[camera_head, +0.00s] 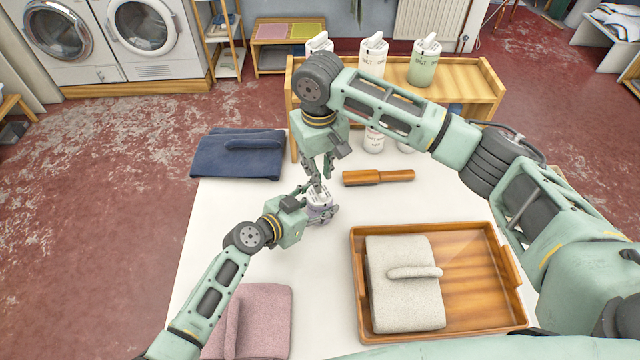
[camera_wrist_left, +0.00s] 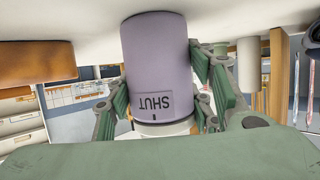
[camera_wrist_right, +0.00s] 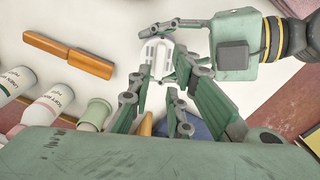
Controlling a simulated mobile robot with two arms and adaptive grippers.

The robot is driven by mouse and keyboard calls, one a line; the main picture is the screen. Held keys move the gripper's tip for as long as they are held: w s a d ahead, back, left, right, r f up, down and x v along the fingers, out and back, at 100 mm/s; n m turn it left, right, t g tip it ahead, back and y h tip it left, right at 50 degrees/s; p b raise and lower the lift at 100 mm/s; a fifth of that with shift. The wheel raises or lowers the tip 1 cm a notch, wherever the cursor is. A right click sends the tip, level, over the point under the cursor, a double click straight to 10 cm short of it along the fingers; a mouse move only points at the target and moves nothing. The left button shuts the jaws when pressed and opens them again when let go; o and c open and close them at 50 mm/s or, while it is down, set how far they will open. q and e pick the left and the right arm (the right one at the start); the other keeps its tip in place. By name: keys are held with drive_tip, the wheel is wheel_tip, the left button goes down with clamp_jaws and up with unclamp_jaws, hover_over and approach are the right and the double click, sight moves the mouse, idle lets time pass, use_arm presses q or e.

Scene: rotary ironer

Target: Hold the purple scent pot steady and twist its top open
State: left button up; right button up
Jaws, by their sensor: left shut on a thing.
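The purple scent pot (camera_head: 319,211) stands on the white table. In the left wrist view the pot (camera_wrist_left: 155,55) appears upside down, with a SHUT label and a dark mark near its pale top (camera_wrist_left: 165,128). My left gripper (camera_head: 322,214) is shut around the pot's body from the side; its fingers (camera_wrist_left: 160,90) flank the pot. My right gripper (camera_head: 319,187) points down just over the white top. In the right wrist view its fingers (camera_wrist_right: 162,72) are apart, with the slotted white top (camera_wrist_right: 155,50) between and beyond the tips. Whether they touch it is unclear.
A wooden-handled brush (camera_head: 378,177) lies behind the pot to the right. A wooden tray (camera_head: 470,290) with a folded grey cloth is at front right. A blue folded cloth (camera_head: 238,153) and a pink one (camera_head: 262,315) lie left. White bottles (camera_head: 373,141) stand at the back.

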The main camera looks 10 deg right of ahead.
drive_tip(key=shift+f, duration=2.75)
drive_tip(key=shift+c, duration=0.5)
clamp_jaws()
